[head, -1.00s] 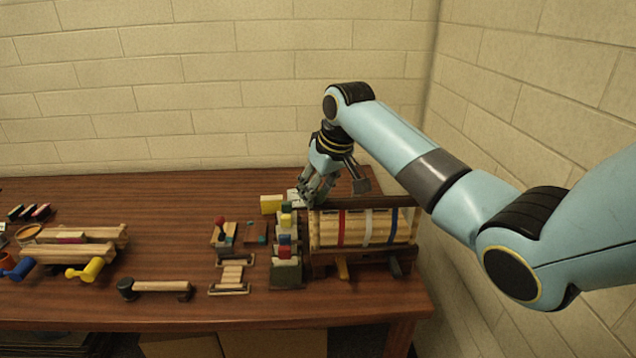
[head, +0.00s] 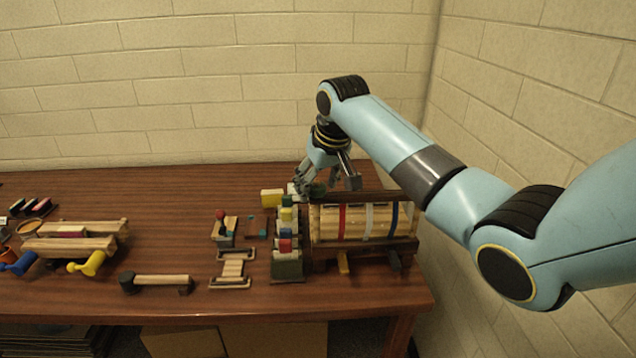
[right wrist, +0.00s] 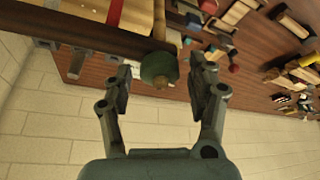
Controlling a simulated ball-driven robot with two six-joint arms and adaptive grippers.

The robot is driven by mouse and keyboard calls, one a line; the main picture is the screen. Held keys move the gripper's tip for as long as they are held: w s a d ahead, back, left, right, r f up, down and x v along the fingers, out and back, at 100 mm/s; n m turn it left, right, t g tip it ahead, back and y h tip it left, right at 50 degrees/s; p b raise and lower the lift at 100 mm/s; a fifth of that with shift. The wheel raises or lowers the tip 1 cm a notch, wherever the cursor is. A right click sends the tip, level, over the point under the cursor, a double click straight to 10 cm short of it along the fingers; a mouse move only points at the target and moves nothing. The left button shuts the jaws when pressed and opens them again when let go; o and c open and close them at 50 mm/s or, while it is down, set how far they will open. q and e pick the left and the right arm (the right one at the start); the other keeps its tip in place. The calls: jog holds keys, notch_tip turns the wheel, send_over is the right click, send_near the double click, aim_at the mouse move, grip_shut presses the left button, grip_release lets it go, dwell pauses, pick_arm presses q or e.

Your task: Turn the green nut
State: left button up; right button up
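The green nut (right wrist: 157,68) is a dark green round piece on the end of a wooden rod, beside a dark beam in the right wrist view. It also shows, small and partly covered, in the head view (head: 317,190), at the back left end of the frame with the wooden rollers. My right gripper (right wrist: 162,76) is open. Its fingers stand on either side of the nut, with a visible gap on both sides in the wrist view. How deep the nut lies between the fingertips is hard to tell. My left gripper is not in view.
The wooden frame (head: 364,245) with red, white and blue bands stands at the table's right end, near the wall. A row of coloured blocks (head: 286,233) stands left of it. Wooden beams (head: 70,245) lie at the far left. The back middle of the table is clear.

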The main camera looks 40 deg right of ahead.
jog(key=shift+r, duration=0.15)
jog(key=v, duration=1.1)
jog(key=shift+s+r, duration=0.2)
jog(key=shift+r, duration=0.1)
